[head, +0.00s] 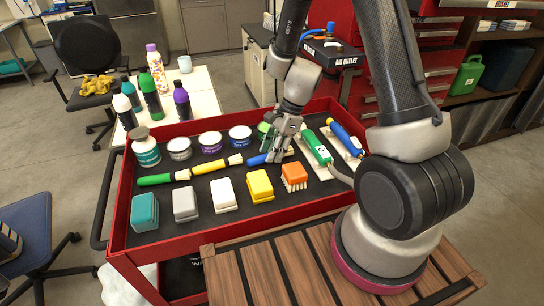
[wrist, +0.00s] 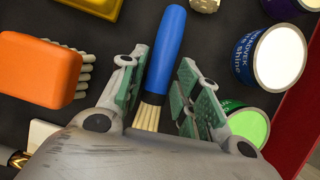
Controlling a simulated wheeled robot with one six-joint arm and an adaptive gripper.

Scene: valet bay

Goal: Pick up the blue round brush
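The blue round brush lies in the red cart's dark tray; in the head view its handle end (head: 257,160) shows left of my gripper (head: 279,153), which covers part of it. In the wrist view the blue handle (wrist: 167,45) points up the picture, with its pale bristles (wrist: 149,117) toward my palm. My gripper (wrist: 161,78) is open, with one green-padded finger on each side of the brush near where handle and bristles meet. Narrow gaps seem to show beside the brush. The height of the fingertips above the tray is hard to tell.
A green brush (head: 155,180) and a yellow brush (head: 207,168) lie in the same row. An orange block brush (head: 294,173) is close in front, also in the wrist view (wrist: 38,70). Lidded tubs (head: 240,137) stand behind; a green-handled tool (head: 317,147) lies right.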

